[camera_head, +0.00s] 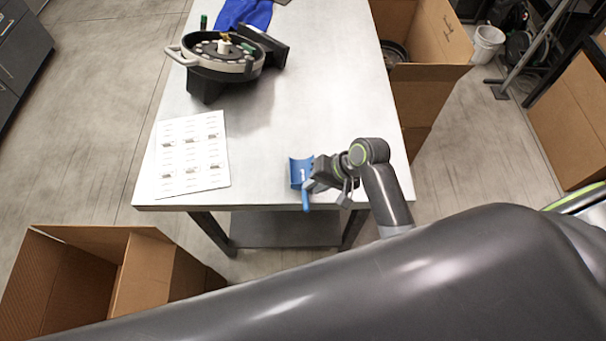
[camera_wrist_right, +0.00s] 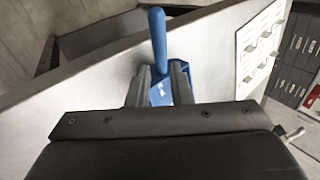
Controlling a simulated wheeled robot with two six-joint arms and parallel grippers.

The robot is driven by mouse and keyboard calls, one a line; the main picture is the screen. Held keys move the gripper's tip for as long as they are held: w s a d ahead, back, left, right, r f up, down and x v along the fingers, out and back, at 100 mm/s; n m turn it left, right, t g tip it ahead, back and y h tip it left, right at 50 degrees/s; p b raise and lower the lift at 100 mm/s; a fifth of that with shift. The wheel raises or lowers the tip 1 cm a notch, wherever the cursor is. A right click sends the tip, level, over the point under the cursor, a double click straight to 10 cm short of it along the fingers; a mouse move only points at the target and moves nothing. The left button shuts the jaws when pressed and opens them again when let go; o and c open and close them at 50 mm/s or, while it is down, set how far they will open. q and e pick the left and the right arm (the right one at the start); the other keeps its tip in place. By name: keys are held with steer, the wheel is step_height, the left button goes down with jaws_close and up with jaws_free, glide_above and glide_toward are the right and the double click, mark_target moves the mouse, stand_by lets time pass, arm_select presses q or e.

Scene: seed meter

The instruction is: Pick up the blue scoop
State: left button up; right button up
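The blue scoop (camera_head: 300,172) lies at the front edge of the metal table, its handle pointing toward the front edge. My right gripper (camera_head: 318,185) is right beside it, at the scoop's right side in the head view. In the right wrist view the scoop (camera_wrist_right: 157,42) shows with its handle upright in the picture and its bowl partly hidden behind the fingers. The right gripper's two fingers (camera_wrist_right: 160,82) stand apart, one on each side of the scoop. I cannot see firm contact. My left gripper is out of view.
The table (camera_head: 262,135) carries a white label sheet (camera_head: 192,155) at left and a black and grey seed meter (camera_head: 222,52) at the back, near a blue cloth (camera_head: 245,13). Cardboard boxes stand at front left (camera_head: 75,275) and behind right (camera_head: 425,90). The table's middle is clear.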

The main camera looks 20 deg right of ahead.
mark_target(306, 193)
steer(key=shift+a+f, duration=0.3)
steer(key=shift+a, duration=0.05)
steer(key=x, duration=0.1)
steer(key=p+x, duration=0.1)
steer(key=x, duration=0.1)
steer(key=shift+s+a, duration=0.15)
steer(key=shift+s, duration=0.05)
steer(key=shift+w+a+f+p, duration=0.2)
steer(key=shift+f+p, duration=0.1)
steer(key=shift+f, duration=0.15)
jaws_close()
